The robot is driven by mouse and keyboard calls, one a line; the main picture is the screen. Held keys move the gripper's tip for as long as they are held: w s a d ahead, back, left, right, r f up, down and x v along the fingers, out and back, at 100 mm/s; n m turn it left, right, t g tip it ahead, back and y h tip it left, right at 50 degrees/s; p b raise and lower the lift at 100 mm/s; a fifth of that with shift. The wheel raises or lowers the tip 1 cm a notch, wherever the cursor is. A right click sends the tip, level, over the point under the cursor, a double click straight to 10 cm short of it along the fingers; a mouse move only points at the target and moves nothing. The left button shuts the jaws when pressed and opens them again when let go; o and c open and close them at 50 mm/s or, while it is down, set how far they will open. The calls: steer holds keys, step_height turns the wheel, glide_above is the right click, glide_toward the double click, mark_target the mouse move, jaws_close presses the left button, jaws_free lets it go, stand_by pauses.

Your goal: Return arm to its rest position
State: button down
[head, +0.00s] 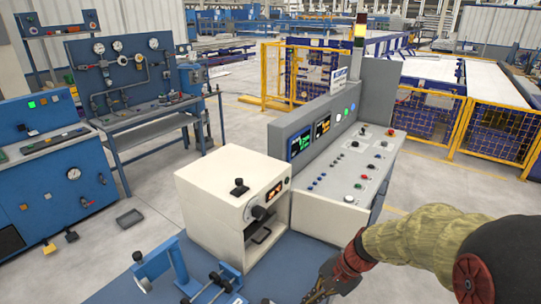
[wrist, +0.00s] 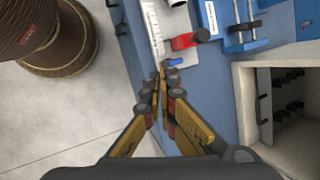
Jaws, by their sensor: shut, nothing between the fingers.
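My gripper (wrist: 159,76) is in the middle of the wrist view, its yellow-and-black fingers drawn together at the tips with nothing between them. In the head view my gripper (head: 318,292) is low at the bottom edge, partly cut off, at the end of my sleeved arm. The arm reaches in from the right, in front of the control console. In the wrist view the fingertips appear near the edge of a blue bench (wrist: 222,57), beside a red clamp piece (wrist: 184,41) and a small blue piece (wrist: 174,61).
A cream machine box (head: 215,192) stands on the blue bench, beside the grey control console (head: 350,168). Blue fixtures (head: 160,262) stand at the bench front. A blue gauge bench (head: 125,65) is at left; a yellow fence (head: 425,118) is behind. Open floor lies between.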

steer(key=s+d+r+n+t+h, duration=0.2)
steer(key=s+d+r+n, duration=0.1)
steer(key=s+r, duration=0.5)
steer(key=s+d+r+n+t+h, duration=0.3)
steer(key=s+r+n, duration=0.3)
steer(key=s+r, duration=0.3)
step_height(320, 180, up, 3)
steer(key=shift+s+d+f, duration=0.15)
steer(key=shift+s+d, duration=0.05)
steer(key=shift+d, duration=0.55)
